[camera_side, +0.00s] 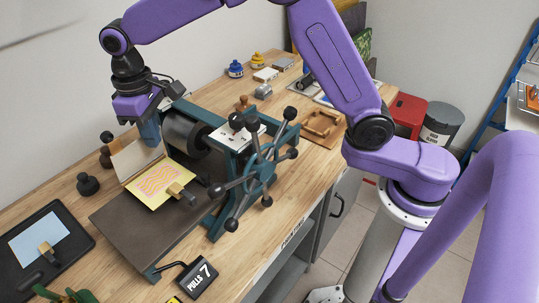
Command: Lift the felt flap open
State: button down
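A cream felt flap (133,160) stands tilted up on the bed of a dark teal roller press, at the far edge of a yellow sheet with a pink maze-like pattern (160,184). The yellow sheet lies exposed on the press bed (135,228). My gripper (150,143) points down at the upper right edge of the flap, beside the black roller (185,135). The fingers overlap the flap's edge in this view. I cannot tell whether they touch or grip it, as the gap between them does not show.
A brass-coloured block with a dark handle (176,191) rests on the sheet's near right corner. The spoked press wheel (258,172) stands to the right. Black knobs (87,184) and a black tray with a blue sheet (40,238) are at left. A "PULLS 7" sign (200,277) is in front.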

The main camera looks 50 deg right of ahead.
jog(key=shift+f, duration=0.95)
jog(key=shift+w+d, duration=0.1)
jog(key=shift+w, duration=1.65)
jog(key=shift+s+r, duration=0.2)
jog(key=shift+r, duration=0.7)
jog(key=shift+s+r, duration=0.25)
jog(key=shift+r, duration=0.55)
jog(key=shift+s+r, duration=0.25)
jog(key=shift+r, duration=0.5)
jog(key=shift+s+r, duration=0.25)
jog(key=shift+r, duration=0.55)
jog(key=shift+a, duration=0.2)
